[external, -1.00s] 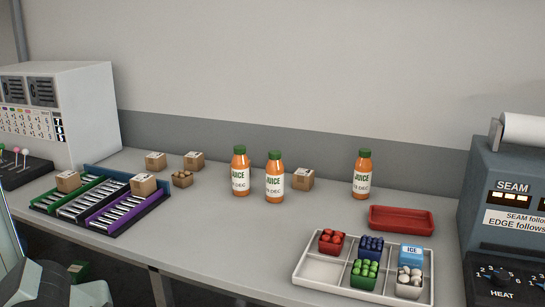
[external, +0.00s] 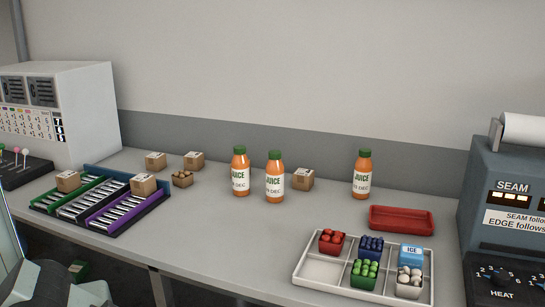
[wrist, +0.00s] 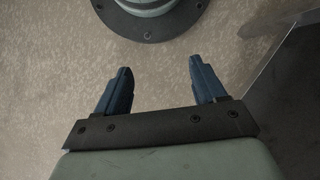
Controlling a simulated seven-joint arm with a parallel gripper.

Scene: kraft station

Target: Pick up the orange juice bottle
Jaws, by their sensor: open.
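Three orange juice bottles with green caps and white labels stand upright on the table. The left bottle (external: 240,172) and the middle bottle (external: 274,177) are close together near the table's centre. The right bottle (external: 362,175) stands apart, behind the red tray. My gripper (wrist: 158,85) shows in the wrist view with two blue fingers spread wide and nothing between them. It faces a speckled floor-like surface and a round bolted base, away from the bottles. The fingers do not show in the external view.
A small box (external: 302,180) stands right beside the middle bottle. More boxes (external: 194,160) and coloured racks (external: 95,205) are on the left. A red tray (external: 401,220) and a white divided tray (external: 318,270) lie at the right, near the seam machine (external: 505,225). The front centre is clear.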

